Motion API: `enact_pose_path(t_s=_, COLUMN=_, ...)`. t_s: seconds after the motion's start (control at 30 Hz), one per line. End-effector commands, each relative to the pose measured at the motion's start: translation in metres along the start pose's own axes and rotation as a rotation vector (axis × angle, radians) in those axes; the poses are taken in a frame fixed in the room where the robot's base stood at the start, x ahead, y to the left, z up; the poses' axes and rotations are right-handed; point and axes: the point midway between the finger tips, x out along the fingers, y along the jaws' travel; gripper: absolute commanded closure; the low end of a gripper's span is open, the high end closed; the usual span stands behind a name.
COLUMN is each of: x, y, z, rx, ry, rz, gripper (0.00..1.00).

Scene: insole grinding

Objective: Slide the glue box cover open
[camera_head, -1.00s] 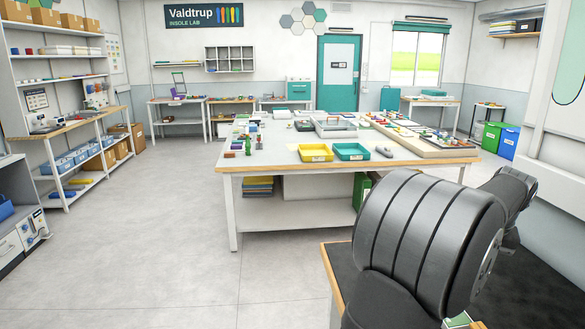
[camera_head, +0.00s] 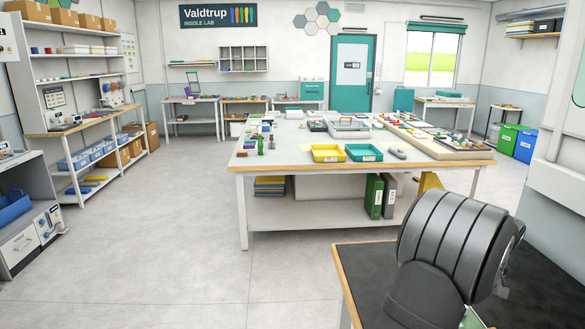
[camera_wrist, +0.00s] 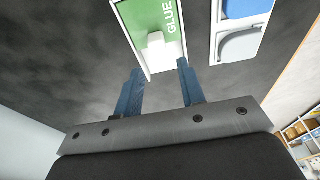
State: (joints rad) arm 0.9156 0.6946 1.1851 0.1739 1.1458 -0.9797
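The glue box (camera_wrist: 137,16) lies on a dark mat in the wrist view, cut off by the top edge. Its green cover (camera_wrist: 148,14) has a white GLUE label and a white raised tab (camera_wrist: 154,48) near the end closest to me. My gripper (camera_wrist: 160,66) is open, its two blue fingers apart. The tab shows just beyond and between the fingertips; I cannot tell the height gap. In the head view only a small green and white bit of the box (camera_head: 474,319) shows at the bottom, beside my dark arm. My gripper is hidden there.
A white tray with blue and grey compartments (camera_wrist: 215,38) lies right of the glue box. The dark work surface (camera_head: 360,262) has a wooden edge.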

Motion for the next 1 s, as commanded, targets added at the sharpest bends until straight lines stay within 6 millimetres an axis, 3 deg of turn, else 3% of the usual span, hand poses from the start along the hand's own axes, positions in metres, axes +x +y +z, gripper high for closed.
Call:
enact_pose_path(t_s=0.23, x=0.0121, y=0.0003, z=0.0022, rx=0.000, ry=0.001, rz=0.001, gripper=0.64)
enact_pose_path(t_s=1.0, x=0.0115, y=0.0002, z=0.0085, rx=0.001, ry=0.000, rz=0.000, gripper=0.64)
